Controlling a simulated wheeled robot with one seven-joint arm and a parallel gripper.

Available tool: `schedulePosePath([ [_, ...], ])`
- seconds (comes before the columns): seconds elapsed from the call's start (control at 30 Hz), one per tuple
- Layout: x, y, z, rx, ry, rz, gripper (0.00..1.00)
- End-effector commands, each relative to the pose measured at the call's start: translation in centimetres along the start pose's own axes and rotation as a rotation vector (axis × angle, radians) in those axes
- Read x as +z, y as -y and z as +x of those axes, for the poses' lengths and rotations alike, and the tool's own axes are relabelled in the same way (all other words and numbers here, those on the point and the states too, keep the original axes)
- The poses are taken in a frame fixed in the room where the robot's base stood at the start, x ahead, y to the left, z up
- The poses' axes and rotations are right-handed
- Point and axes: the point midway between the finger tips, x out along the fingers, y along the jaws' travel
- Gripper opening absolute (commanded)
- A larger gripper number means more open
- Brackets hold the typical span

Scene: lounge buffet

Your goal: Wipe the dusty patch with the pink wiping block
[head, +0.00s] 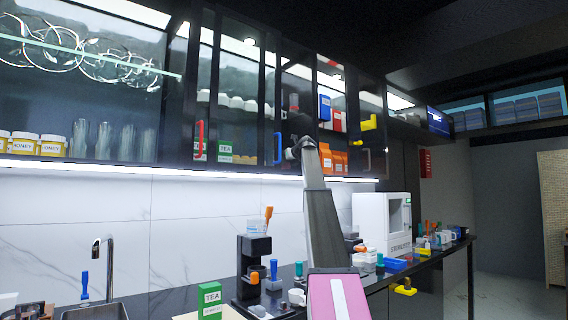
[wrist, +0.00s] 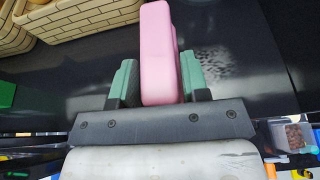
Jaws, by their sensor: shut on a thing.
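The pink wiping block (wrist: 158,50) is clamped upright between the green fingers of my gripper (wrist: 158,72) in the wrist view. A pale, speckled dusty patch (wrist: 209,68) shows on the black counter just right of the block and the right finger. The block and finger may cover part of the patch. I cannot tell whether the block's far end touches the counter. In the head view I cannot make out the gripper, the block or the patch.
A tan woven basket (wrist: 85,22) stands on the counter at the wrist view's upper left. In the head view, a green tea box (head: 209,300), a black coffee machine (head: 254,268) and a white sterilizer (head: 378,222) stand along the counter under glass-fronted cabinets.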

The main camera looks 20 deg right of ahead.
Motion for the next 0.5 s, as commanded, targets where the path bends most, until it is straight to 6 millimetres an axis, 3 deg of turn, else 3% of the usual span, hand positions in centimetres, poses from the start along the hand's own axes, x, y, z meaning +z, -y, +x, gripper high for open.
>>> schedulePosePath([
  [0.2, 0.1, 1.7, 0.0, -0.001, -0.001, -0.001, 0.0],
  [0.5, 0.1, 2.5, 0.0, -0.001, 0.0, -0.001, 0.0],
])
